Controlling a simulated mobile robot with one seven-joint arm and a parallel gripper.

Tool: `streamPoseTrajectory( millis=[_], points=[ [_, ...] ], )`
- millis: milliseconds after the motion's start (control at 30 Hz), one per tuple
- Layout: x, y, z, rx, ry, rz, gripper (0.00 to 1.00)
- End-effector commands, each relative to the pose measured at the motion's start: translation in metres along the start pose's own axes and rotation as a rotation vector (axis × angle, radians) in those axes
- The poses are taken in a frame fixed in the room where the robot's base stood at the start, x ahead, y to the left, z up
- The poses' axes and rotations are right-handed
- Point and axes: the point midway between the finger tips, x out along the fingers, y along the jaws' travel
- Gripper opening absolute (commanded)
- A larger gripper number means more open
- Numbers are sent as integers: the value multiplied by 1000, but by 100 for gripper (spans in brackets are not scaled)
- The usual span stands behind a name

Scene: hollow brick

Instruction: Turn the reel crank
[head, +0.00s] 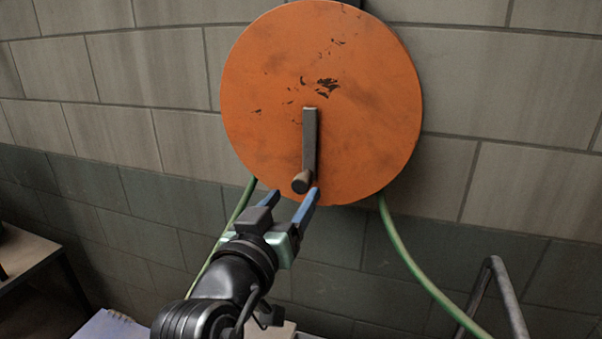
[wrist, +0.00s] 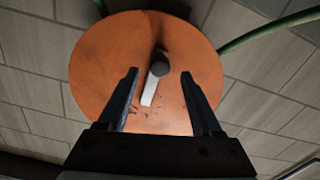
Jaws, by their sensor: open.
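A round orange reel (head: 370,110) with dark worn patches is mounted on the block wall. Its dark crank arm (head: 310,135) hangs straight down from the centre, with a knob handle (head: 301,182) at the lower end sticking out toward me. My gripper (head: 294,192) is open and empty, just below and in front of the knob, its blue fingers pointing at the reel. In the wrist view, the reel (wrist: 90,75) lies beyond the fingers, and the knob (wrist: 160,65) shows between and past the fingertips (wrist: 158,75). I see no contact between the fingers and the knob.
Green hose (head: 410,255) hangs down from behind the reel on both sides. A bent metal rail (head: 505,290) stands at the lower right. A table (head: 25,255) is at the left edge, with pale sheets (head: 110,325) at the bottom. The wall around the reel is clear.

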Motion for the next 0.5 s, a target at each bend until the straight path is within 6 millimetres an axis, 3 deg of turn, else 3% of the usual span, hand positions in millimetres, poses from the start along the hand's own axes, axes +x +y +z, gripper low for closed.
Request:
streamPoseTrajectory(
  millis=[200, 500],
  points=[
    [35, 1, -2, 0, -1, 1, 66],
    [53, 0, -1, 2, 1, 0, 66]
  ],
)
